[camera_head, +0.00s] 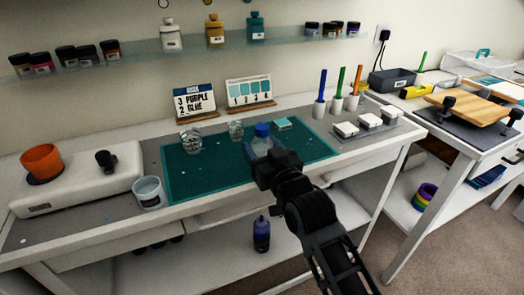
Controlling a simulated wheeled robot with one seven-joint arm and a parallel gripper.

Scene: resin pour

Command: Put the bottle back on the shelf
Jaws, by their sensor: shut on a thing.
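My gripper (258,150) is shut on this bottle, reaching in from the front right. The gripper hides the bottle's lower part, so I cannot tell whether it touches the mat. The glass wall shelf (130,58) runs above the table and carries a white bottle (171,38), an amber bottle (215,32), a teal bottle (256,30) and small dark-lidded jars. A dark purple bottle (261,236) stands on the lower shelf (215,262) under the table.
Two clear cups (190,140) (236,130) stand on the mat. A whitish cup (149,192) stands at its left edge. Two cards (195,102) (250,92) stand behind. Pen holders (336,105) and white blocks (370,121) are right. The wall shelf has gaps between jars and bottles.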

